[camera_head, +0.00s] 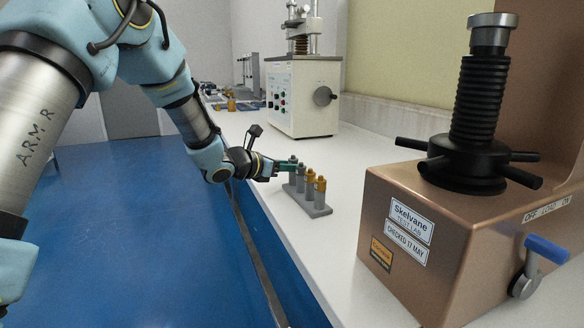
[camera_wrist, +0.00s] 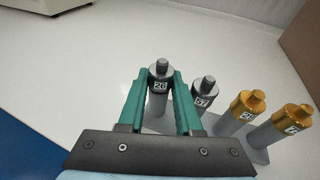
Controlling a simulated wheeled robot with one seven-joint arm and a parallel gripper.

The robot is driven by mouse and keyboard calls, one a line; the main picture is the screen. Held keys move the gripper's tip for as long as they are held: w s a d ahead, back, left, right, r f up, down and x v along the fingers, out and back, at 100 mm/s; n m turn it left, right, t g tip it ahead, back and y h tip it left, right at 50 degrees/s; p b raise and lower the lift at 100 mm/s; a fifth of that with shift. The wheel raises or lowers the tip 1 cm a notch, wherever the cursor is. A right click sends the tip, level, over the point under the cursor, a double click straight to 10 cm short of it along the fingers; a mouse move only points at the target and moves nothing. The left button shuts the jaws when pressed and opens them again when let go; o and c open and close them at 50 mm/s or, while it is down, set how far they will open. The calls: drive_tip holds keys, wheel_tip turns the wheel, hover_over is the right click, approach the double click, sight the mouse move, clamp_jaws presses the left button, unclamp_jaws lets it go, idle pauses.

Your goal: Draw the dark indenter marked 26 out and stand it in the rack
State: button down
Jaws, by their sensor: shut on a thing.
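The dark indenter marked 26 (camera_wrist: 159,71) is upright between the green fingers of my gripper (camera_wrist: 160,82), which is shut on it. It lines up with the left end of the row in the wrist view. Its lower end is partly hidden, so I cannot tell whether it is fully seated. The grey rack (camera_head: 319,211) stands on the white bench, and my gripper (camera_head: 286,166) reaches its far end from the left. A second dark indenter marked 57 (camera_wrist: 204,88) stands just right of the right finger. Two gold-topped indenters (camera_wrist: 248,104) (camera_wrist: 292,119) stand farther right.
A copper-coloured tester (camera_head: 420,235) with a black screw stands at the near right. A cream tester (camera_head: 300,100) stands beyond the rack. Small parts (camera_head: 230,104) lie farther back. The bench (camera_head: 345,240) is clear around the rack, with its edge at the left.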

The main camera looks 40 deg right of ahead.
drive_tip(key=shift+f, duration=0.2)
drive_tip(key=c, duration=0.5)
unclamp_jaws()
drive_tip(key=shift+c, duration=1.1)
drive_tip(key=shift+a, duration=0.1)
drive_tip(key=shift+a+f+b+v, duration=0.1)
drive_tip(key=shift+f+b+v, duration=0.25)
drive_tip(key=shift+v, duration=0.75)
drive_tip(key=shift+a+f+b+v, duration=0.15)
drive_tip(key=shift+b+v, duration=0.25)
drive_tip(key=shift+v, duration=0.7)
drive_tip(key=shift+d+f+b+v, duration=0.15)
drive_tip(key=shift+b+v, duration=0.25)
drive_tip(key=shift+v, duration=0.7)
drive_tip(key=shift+a, duration=0.15)
